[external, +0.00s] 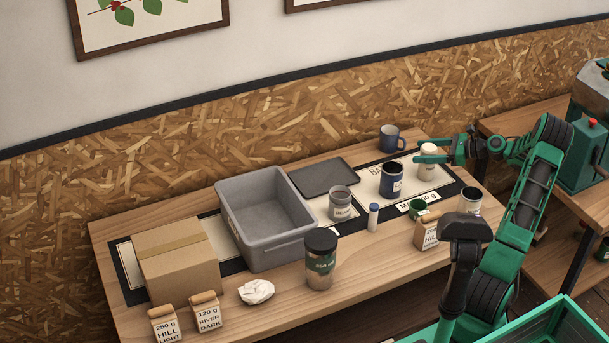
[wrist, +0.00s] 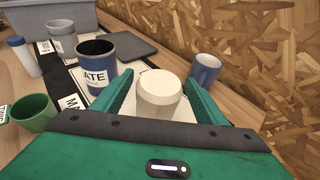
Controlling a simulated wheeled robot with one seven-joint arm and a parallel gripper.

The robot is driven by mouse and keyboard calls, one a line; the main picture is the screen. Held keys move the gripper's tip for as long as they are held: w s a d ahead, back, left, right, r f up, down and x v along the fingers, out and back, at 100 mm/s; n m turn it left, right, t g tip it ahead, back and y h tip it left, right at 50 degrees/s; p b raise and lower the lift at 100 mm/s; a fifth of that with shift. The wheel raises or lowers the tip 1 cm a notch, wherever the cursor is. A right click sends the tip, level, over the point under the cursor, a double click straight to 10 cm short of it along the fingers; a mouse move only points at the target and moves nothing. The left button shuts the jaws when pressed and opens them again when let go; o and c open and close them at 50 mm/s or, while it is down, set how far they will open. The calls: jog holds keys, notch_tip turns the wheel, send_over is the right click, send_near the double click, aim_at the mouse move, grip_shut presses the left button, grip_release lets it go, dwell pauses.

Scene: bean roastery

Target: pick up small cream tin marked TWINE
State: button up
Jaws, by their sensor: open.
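The small cream tin (external: 428,164) stands upright on the printed mat at the right end of the table. In the wrist view the cream tin (wrist: 160,93) sits between the two green fingers, with its lid toward the camera; its TWINE marking cannot be read. My gripper (external: 435,153) is open around the tin in the external view, with a finger on either side. In the wrist view my gripper (wrist: 160,88) shows small gaps beside the tin. Whether either finger touches it is unclear.
A dark blue marked tin (external: 391,180) stands just left of the cream tin. A blue mug (external: 391,138) is behind it. A green cup (external: 417,208), a paper bag (external: 428,232) and a dark-topped tin (external: 470,200) are nearer the front. A grey bin (external: 290,245) stands farther left.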

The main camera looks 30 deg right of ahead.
jog(key=x, duration=0.2)
jog(key=shift+w+a, duration=0.15)
jog(key=shift+a, duration=0.05)
jog(key=c, duration=1.3)
jog(key=shift+c, duration=0.2)
jog(key=shift+r, duration=0.1)
